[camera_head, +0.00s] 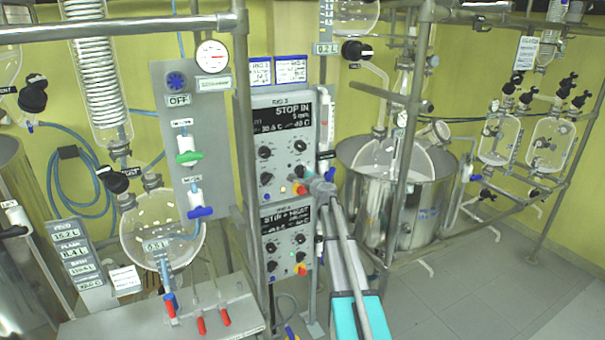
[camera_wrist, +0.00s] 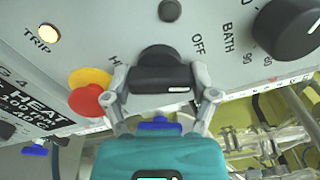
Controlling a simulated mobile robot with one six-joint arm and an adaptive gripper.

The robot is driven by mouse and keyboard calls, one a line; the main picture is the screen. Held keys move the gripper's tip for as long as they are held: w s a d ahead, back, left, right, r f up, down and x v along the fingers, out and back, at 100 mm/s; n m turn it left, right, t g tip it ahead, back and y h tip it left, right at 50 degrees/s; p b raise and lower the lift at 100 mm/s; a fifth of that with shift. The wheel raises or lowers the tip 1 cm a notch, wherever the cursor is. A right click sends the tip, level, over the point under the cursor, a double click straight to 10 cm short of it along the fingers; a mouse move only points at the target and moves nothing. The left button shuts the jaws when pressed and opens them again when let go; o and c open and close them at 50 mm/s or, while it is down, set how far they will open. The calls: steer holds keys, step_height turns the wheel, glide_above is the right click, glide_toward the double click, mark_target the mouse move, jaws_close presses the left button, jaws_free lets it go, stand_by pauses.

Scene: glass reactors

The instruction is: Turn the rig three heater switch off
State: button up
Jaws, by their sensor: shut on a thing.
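The rig three panel (camera_head: 259,128) is the upper grey box in the head view, with a display reading "STOP IN" and some temperature digits. In the wrist view, a black bar-shaped switch knob (camera_wrist: 155,78) sits on a grey panel, between a label starting with "H" and an "OFF" label. Its white mark is right of its middle, on the OFF side. My gripper (camera_wrist: 160,92) is shut on this knob, a finger at each end.
A red stop button on yellow (camera_wrist: 88,90) is close to my left finger. A black BATH knob (camera_wrist: 285,28) is at the upper right, and a lit TRIP lamp (camera_wrist: 48,34) is at the upper left. The lower panel (camera_head: 288,247) is just below my gripper.

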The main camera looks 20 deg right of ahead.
steer(key=n, duration=0.4)
steer(key=shift+n, duration=0.3)
stand_by(0.3)
steer(key=o, duration=1)
steer(key=s, duration=1.2)
steer(key=shift+d, duration=0.2)
